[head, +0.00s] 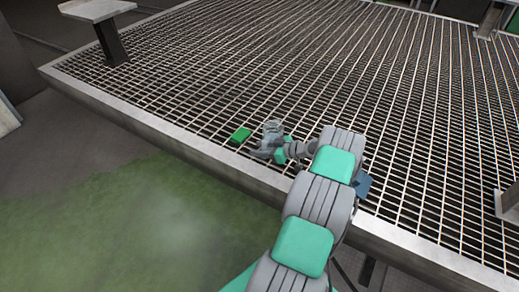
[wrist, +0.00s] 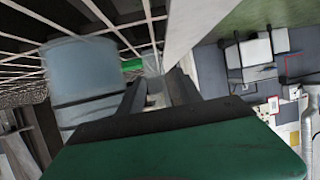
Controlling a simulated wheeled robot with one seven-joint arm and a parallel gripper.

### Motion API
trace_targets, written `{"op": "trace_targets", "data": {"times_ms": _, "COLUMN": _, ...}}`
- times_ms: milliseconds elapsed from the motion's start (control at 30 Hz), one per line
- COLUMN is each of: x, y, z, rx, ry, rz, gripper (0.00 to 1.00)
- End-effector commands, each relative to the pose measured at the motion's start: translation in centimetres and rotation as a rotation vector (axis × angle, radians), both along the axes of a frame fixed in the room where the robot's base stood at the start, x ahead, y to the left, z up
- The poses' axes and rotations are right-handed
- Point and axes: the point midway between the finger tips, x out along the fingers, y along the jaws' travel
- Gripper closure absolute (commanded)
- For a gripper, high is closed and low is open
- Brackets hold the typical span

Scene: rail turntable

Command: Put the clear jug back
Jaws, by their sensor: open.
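The clear jug (head: 271,129) stands on the metal grating near its front edge in the head view. In the wrist view a small clear shape, which looks like the jug (wrist: 151,62), shows just beyond the fingertips. My gripper (head: 266,149) is open and low over the grating, close beside the jug. In the wrist view the fingers of my gripper (wrist: 158,88) are apart. I cannot tell whether the jug is between them or only beyond them. The lower part of the jug is hidden by my gripper.
A green block (head: 240,134) lies left of the jug. A blue container (head: 363,185) is partly hidden behind my arm; a pale blue container (wrist: 80,72) fills the wrist view's left. The grating's metal edge (head: 190,143) runs in front. The grating beyond is mostly clear.

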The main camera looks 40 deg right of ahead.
Motion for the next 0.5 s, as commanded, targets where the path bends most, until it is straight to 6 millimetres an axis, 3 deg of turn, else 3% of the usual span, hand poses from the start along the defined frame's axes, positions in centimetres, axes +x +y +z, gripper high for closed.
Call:
{"op": "trace_targets", "data": {"times_ms": 300, "x": 0.0, "y": 0.0, "z": 0.0, "rx": 0.001, "ry": 0.0, "rz": 0.0, "gripper": 0.58}}
{"op": "trace_targets", "data": {"times_ms": 500, "x": -4.5, "y": -2.0, "z": 2.2, "rx": 0.001, "ry": -0.001, "rz": -0.007, "gripper": 0.58}}
